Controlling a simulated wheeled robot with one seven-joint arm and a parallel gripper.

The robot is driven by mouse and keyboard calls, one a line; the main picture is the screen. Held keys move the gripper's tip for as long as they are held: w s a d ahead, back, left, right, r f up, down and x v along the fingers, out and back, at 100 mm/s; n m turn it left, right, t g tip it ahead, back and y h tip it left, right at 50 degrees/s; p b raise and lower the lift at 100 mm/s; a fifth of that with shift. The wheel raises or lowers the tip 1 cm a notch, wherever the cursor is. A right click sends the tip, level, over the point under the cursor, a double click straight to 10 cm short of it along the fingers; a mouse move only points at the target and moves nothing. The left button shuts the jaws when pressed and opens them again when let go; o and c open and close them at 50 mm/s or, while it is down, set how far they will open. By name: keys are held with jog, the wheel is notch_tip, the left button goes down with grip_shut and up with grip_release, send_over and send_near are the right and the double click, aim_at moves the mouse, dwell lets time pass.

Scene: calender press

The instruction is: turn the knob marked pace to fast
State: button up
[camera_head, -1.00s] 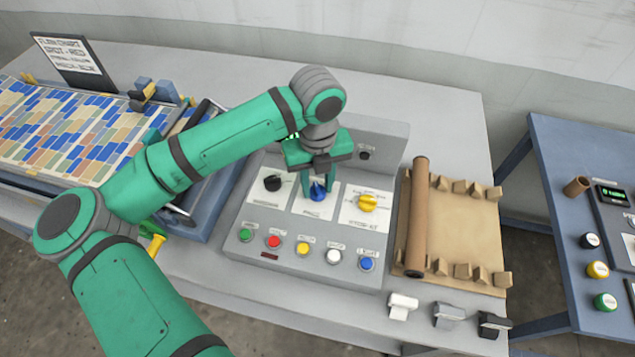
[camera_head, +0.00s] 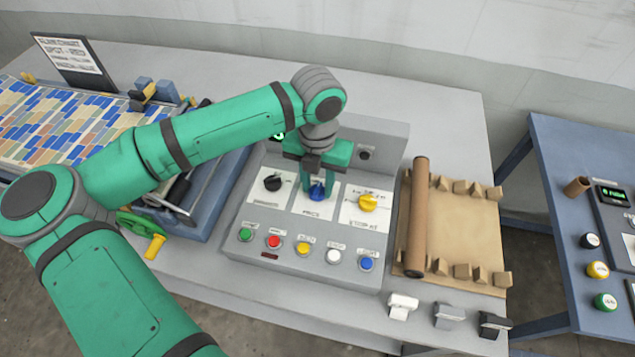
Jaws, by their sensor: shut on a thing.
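The grey control panel (camera_head: 300,227) stands in the middle of the table. It carries three knobs on white plates: black (camera_head: 272,183), blue (camera_head: 318,191) and yellow (camera_head: 368,202). The blue knob is the middle one; the label below it seems to read "PACE". My gripper (camera_head: 318,186) points down over the blue knob and is shut on it, with green fingers on its sides.
Several coloured buttons (camera_head: 303,248) line the panel's front. A brown roll on a board (camera_head: 418,220) lies to the right, with small switches (camera_head: 448,315) in front. A green crank with a yellow handle (camera_head: 155,246) is at left, below my arm.

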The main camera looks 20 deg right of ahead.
aim_at(317, 188)
jog(key=m, duration=0.4)
jog(key=shift+m, duration=0.4)
dwell(0.4)
jog(key=o, duration=1.1)
jog(key=shift+c, duration=0.2)
jog(key=shift+r, duration=0.1)
notch_tip(317, 188, up, 11)
jog(key=shift+f, duration=0.2)
